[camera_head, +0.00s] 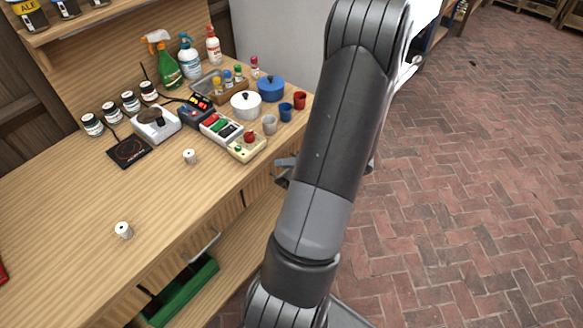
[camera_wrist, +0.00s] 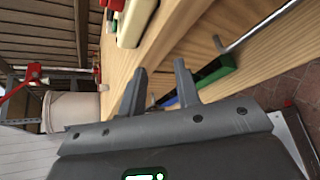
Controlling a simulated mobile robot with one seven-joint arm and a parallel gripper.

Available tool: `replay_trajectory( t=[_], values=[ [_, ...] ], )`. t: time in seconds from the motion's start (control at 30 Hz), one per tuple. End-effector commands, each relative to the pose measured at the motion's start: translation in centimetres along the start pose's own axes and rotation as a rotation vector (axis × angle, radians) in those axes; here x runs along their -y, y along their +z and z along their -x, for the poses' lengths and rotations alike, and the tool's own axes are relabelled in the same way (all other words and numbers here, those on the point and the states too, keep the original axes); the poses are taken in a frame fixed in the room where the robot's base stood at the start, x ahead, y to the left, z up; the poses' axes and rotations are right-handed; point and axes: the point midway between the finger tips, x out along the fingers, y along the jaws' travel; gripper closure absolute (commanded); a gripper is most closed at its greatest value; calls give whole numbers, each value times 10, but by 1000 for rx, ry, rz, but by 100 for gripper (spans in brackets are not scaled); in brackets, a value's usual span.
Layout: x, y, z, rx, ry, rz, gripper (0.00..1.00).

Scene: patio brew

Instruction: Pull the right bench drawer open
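The wooden bench (camera_head: 75,215) runs diagonally across the left of the head view. Its right drawer front (camera_head: 258,186) looks flush with the bench front, partly hidden behind my arm. My gripper (camera_head: 285,168) is at the bench's front edge near that drawer, mostly hidden by my arm. In the wrist view my gripper (camera_wrist: 160,85) has its two fingers apart, pointing at the wooden front. I cannot make out the right drawer's handle, or whether it lies between the fingers. A metal bar handle (camera_head: 205,246) shows farther left along the front, and in the wrist view (camera_wrist: 262,25).
A green bin (camera_head: 182,294) sits below the bench top. Pots, a blue cup (camera_head: 286,112), a red cup (camera_head: 299,100) and small devices crowd the bench's right end. The brick floor (camera_head: 470,180) on the right is clear.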

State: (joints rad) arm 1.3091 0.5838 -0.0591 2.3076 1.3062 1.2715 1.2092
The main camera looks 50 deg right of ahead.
Motion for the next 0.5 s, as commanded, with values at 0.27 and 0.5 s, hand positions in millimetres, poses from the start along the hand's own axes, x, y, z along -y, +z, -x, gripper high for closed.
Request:
replay_trajectory(
  t=[0.27,0.5],
  values=[
    [87,-25,35,293,21,-515,70],
    [118,-39,49,416,53,-713,70]
  ],
)
